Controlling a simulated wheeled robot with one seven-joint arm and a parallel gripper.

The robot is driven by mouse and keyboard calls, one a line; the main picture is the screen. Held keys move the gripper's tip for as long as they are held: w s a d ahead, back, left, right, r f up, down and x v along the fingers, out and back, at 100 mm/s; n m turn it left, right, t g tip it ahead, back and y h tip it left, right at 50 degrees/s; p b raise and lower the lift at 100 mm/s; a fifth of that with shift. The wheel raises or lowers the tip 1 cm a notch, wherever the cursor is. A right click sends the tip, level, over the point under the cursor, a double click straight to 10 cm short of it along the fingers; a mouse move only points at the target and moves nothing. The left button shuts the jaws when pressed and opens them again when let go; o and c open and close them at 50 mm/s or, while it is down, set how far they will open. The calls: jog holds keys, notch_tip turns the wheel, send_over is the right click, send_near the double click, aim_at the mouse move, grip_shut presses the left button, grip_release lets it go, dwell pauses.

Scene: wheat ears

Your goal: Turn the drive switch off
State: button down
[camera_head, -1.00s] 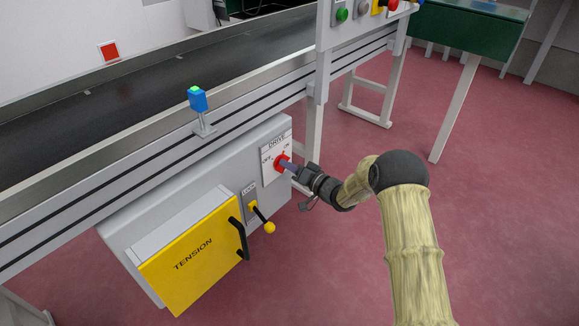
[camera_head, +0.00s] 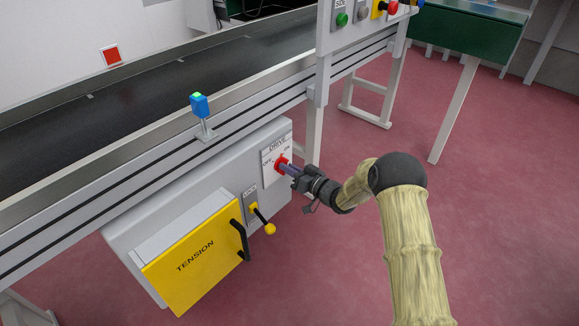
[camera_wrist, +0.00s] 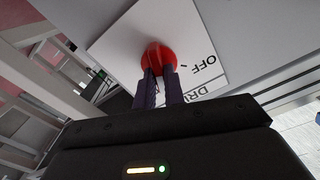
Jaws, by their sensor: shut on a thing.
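The drive switch is a red rotary knob (camera_head: 281,165) on a white plate (camera_head: 270,172) marked DRIVE, OFF and ON, on the side of the grey cabinet. My gripper (camera_head: 288,168) reaches it from the right, its fingers shut on the knob. In the wrist view the fingers (camera_wrist: 158,85) close on the red knob (camera_wrist: 158,56), with the word OFF to its right. The fingers cover part of the knob, so its exact pointing is hard to tell.
Below the switch are a yellow-knobbed lock lever (camera_head: 262,219) and a yellow TENSION door (camera_head: 195,257) with a black handle. The conveyor belt (camera_head: 150,88) runs above, with a blue sensor (camera_head: 199,105) at its edge. Red floor (camera_head: 370,150) is open at the right.

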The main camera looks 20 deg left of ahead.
jog(key=shift+s+f+n, duration=0.1)
jog(key=shift+s+n, duration=0.05)
jog(key=shift+n, duration=3.2)
jog(key=shift+s+f+n, duration=0.1)
jog(key=shift+s+n, duration=0.05)
jog(key=shift+n, duration=3.2)
jog(key=c, duration=1.5)
grip_release()
jog(key=shift+a, duration=0.1)
jog(key=shift+r, duration=0.1)
jog(key=p+v, duration=0.6)
jog(key=v, duration=1.1)
jog(key=shift+d+p, duration=0.2)
jog(key=shift+p, duration=0.1)
